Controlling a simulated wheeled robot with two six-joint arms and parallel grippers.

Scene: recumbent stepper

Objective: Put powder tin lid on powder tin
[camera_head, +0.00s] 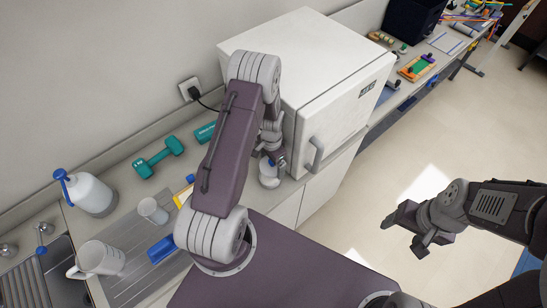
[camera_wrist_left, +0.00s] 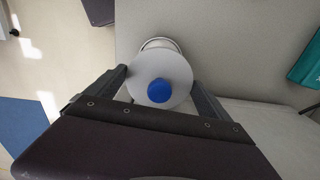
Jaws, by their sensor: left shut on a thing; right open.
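The powder tin lid, a white disc with a blue knob (camera_wrist_left: 159,92), sits between the fingers of my left gripper (camera_wrist_left: 163,82), which is shut on it. Behind the lid in the left wrist view, a pale round rim (camera_wrist_left: 160,42) shows, apparently the powder tin; whether lid and rim touch I cannot tell. In the head view the white tin (camera_head: 269,178) stands on the counter near the white fridge, under my left gripper (camera_head: 270,157), which partly hides it. My right gripper (camera_head: 416,236) is open and empty over the floor at the right.
The white fridge (camera_head: 305,75) stands close to my left gripper. Teal dumbbells (camera_head: 158,157), a white bottle with a blue top (camera_head: 90,193), a clear cup (camera_head: 153,210) and a white jug (camera_head: 99,259) are on the counter to the left.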

